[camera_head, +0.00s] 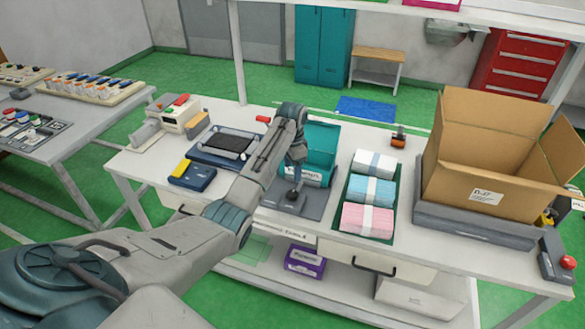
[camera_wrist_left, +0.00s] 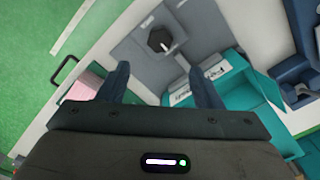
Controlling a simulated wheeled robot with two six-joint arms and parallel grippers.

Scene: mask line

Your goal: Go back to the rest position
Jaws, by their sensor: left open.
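My left gripper (camera_head: 298,160) hangs over the table in front of the open teal box (camera_head: 322,142). In the left wrist view, the two dark fingers of my left gripper (camera_wrist_left: 160,82) are spread, with nothing between them. Below it, a grey plate (camera_head: 313,203) with a black knob (camera_head: 293,196) lies on the table; the knob (camera_wrist_left: 160,40) also shows beyond the fingers in the wrist view. The teal box (camera_wrist_left: 222,98) is at the right there. My right gripper is not in view.
A green tray holds white (camera_head: 374,163), blue (camera_head: 371,190) and pink (camera_head: 367,218) banded stacks. A large open cardboard box (camera_head: 470,175) stands on a grey platform at the right. A grey device (camera_head: 225,147) and a navy box (camera_head: 192,177) sit left of my arm.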

